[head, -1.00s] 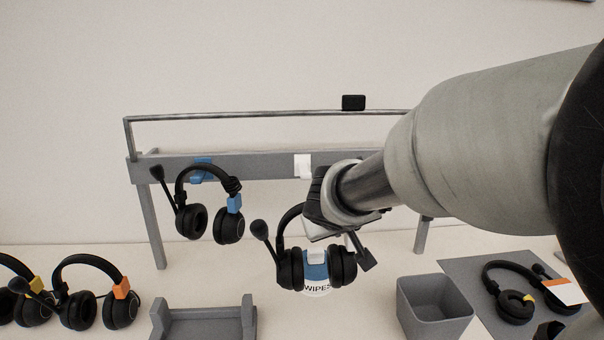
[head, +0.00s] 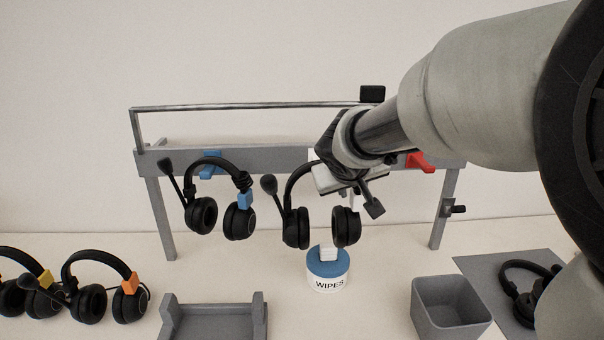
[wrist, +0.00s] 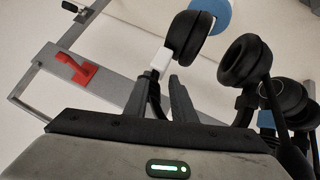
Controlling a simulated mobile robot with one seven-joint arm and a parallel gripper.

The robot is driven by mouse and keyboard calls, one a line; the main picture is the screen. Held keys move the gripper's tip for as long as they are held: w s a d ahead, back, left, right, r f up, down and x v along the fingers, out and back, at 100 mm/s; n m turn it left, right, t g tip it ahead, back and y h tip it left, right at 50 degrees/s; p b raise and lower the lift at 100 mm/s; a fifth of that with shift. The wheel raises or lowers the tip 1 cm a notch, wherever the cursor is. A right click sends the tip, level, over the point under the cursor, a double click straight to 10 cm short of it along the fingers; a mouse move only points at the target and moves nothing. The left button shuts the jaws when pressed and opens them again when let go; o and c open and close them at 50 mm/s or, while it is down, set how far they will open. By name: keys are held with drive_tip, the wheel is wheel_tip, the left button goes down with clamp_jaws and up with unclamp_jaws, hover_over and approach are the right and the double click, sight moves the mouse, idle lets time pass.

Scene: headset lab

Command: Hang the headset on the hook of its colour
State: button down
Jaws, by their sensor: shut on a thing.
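My gripper (head: 345,178) is shut on the headband of a black headset (head: 296,228), held in front of the rack (head: 285,158). In the wrist view its ear cup (wrist: 188,36) and white tag (wrist: 162,58) are beside my fingers (wrist: 166,90). The white tag also shows in the head view (head: 355,200). The white hook (head: 314,154) is mostly hidden behind my gripper and the headband. The blue hook (head: 209,163) carries a blue-tagged headset (head: 239,222). The red hook (head: 420,162) is bare; it also shows in the wrist view (wrist: 75,68).
A wipes tub (head: 328,281) stands below the held headset. A grey cradle (head: 213,322) and a grey bin (head: 450,312) stand in front. Yellow- and orange-tagged headsets (head: 95,295) lie at left. Another headset (head: 520,290) lies on a grey mat (head: 475,268) at right, partly hidden by my arm.

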drive_tip(key=w+f+p, duration=0.1)
drive_tip(key=w, duration=0.7)
drive_tip(key=shift+f, duration=0.25)
idle(0.5)
idle(0.6)
drive_tip(key=c, duration=1.4)
unclamp_jaws()
